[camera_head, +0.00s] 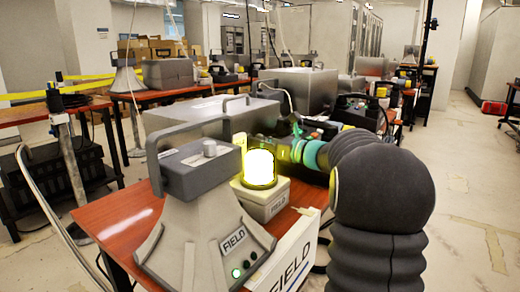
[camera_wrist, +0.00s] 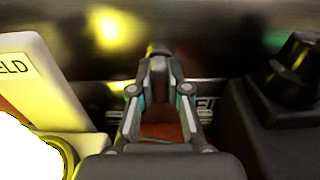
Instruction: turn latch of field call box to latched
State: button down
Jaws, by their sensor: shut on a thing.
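In the wrist view my gripper (camera_wrist: 160,68) is in the middle, its fingertips close together on a small dark piece, which appears to be the latch (camera_wrist: 158,48). The fingers cover most of it, so its angle cannot be told. Behind them is a dark grey face with a partly hidden light label, seemingly the field call box (camera_wrist: 225,88). In the head view my arm (camera_head: 380,190) reaches in from the right, and its teal-banded wrist (camera_head: 312,152) is behind the lit lamp. The fingertips and latch are hidden there.
The glowing yellow lamp (camera_head: 260,168) stands on a pale FIELD base (camera_head: 265,198), close beside my wrist. A grey horn speaker (camera_head: 200,235) and white FIELD sign (camera_head: 290,260) are in front on the red table (camera_head: 115,215). A dark knob (camera_wrist: 298,70) is right of my gripper.

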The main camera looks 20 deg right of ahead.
jog(key=c, duration=1.1)
grip_release()
jog(key=v, duration=1.2)
jog(key=shift+f, duration=0.1)
